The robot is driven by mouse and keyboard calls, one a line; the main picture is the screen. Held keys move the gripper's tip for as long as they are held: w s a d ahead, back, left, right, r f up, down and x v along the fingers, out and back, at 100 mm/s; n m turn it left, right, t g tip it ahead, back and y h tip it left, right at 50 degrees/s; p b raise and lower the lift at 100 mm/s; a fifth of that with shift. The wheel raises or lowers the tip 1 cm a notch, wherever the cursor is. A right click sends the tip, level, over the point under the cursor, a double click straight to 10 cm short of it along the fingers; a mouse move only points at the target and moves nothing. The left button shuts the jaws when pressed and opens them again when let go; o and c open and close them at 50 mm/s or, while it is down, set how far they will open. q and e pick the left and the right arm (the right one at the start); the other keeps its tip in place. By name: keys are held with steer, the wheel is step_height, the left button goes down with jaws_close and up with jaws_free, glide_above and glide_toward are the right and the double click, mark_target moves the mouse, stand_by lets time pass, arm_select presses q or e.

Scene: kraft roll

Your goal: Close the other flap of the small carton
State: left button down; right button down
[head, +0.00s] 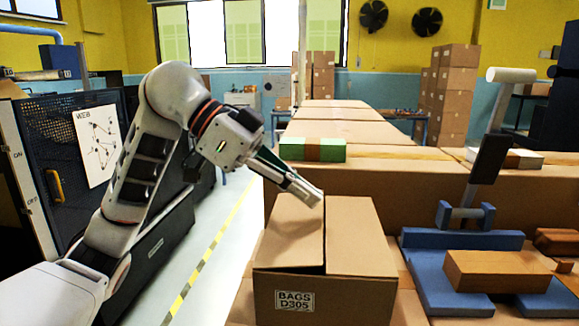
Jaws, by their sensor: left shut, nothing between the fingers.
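The small carton (335,301), labelled BAGS D305, stands on a larger cardboard surface at the lower middle of the head view. Its left flap (290,238) and right flap (357,238) both look folded over the top, with a narrow dark gap between them; the left flap seems slightly raised at the front. My left gripper (313,198) is shut and empty. Its fingertips are at the back of the carton top, near the line between the flaps; I cannot tell whether they touch. My right gripper is not in view.
A green-and-brown pack (312,149) lies on the large cartons behind. The aisle floor (203,258) at left is clear.

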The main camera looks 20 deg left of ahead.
mark_target(313, 220)
arm_select(q)
steer(key=shift+f, duration=1)
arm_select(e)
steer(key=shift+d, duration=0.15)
arm_select(q)
steer(key=shift+f, duration=0.65)
steer(key=shift+d+f, duration=0.15)
steer(key=shift+f, duration=0.05)
steer(key=shift+d+f, duration=0.1)
steer(key=shift+d, duration=0.1)
steer(key=shift+f, duration=0.1)
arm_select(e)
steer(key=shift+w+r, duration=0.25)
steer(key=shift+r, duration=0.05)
